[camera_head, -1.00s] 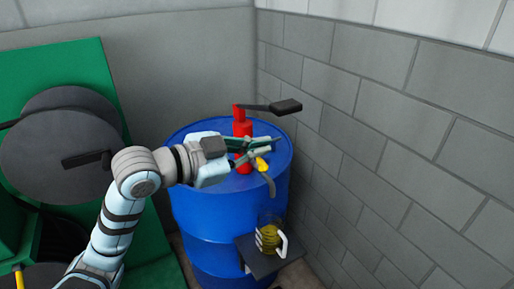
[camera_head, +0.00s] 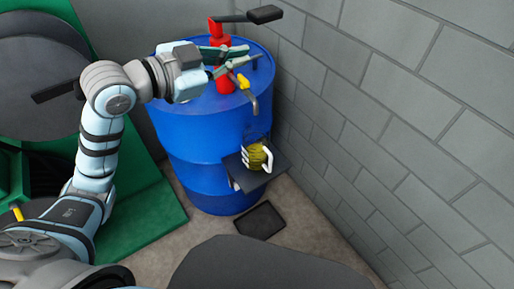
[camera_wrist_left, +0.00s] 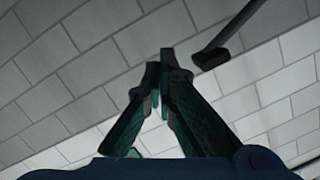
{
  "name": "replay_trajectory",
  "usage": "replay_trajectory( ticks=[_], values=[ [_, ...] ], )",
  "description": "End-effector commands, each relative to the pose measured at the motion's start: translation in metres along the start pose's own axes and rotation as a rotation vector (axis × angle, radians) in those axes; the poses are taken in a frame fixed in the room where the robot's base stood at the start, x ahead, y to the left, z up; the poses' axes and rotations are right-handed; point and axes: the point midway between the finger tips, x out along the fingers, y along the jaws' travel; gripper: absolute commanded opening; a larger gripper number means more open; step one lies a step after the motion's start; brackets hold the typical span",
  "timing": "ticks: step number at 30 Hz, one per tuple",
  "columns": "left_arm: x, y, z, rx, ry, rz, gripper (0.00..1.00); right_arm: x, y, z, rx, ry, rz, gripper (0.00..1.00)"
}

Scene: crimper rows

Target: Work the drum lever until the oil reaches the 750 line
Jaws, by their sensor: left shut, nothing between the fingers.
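The blue drum (camera_head: 205,135) carries a red pump (camera_head: 223,82) with a black-handled lever (camera_head: 264,15) sticking out to the right at its top. The lever also shows in the left wrist view (camera_wrist_left: 212,58), right of the fingertips. A yellow-and-grey spout (camera_head: 252,100) hangs over the drum's front. Below it a clear jug with a white handle (camera_head: 258,157) holds yellow oil; its lines are too small to read. My left gripper (camera_head: 245,54) is shut and empty, beside the pump and below the lever, apparently apart from it. My right gripper is not in view.
The jug stands on a dark shelf (camera_head: 236,172) on the drum's front. A black tray (camera_head: 260,220) lies on the floor. A block wall (camera_head: 400,110) is close on the right. Green equipment (camera_head: 150,215) with dark discs stands at the left.

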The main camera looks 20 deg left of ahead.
Motion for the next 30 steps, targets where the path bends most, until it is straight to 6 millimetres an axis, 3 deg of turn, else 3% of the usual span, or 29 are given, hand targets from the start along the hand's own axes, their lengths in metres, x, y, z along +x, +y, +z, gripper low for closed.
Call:
replay_trajectory(
  ticks=[11, 14, 16, 18, 21, 25, 30],
  values=[
    [-0.002, -0.004, -0.007, 0.006, 0.006, -0.005, 0.00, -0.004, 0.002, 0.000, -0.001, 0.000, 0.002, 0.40],
    [-0.009, -0.029, -0.038, 0.031, 0.021, -0.035, 0.00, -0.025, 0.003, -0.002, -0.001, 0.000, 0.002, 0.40],
    [-0.015, -0.063, -0.066, 0.012, 0.020, -0.044, 0.00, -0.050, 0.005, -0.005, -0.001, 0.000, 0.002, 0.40],
    [-0.020, -0.098, -0.090, -0.069, 0.013, -0.027, 0.00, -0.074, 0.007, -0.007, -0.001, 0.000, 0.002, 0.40],
    [-0.025, -0.133, -0.107, -0.263, 0.004, 0.033, 0.00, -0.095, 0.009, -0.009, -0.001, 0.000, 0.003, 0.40],
    [-0.020, -0.127, -0.091, -0.462, -0.010, 0.120, 0.00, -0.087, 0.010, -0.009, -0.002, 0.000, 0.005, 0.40],
    [-0.020, -0.124, -0.089, -0.469, -0.010, 0.119, 0.00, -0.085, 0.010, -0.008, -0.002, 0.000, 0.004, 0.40]
  ],
)
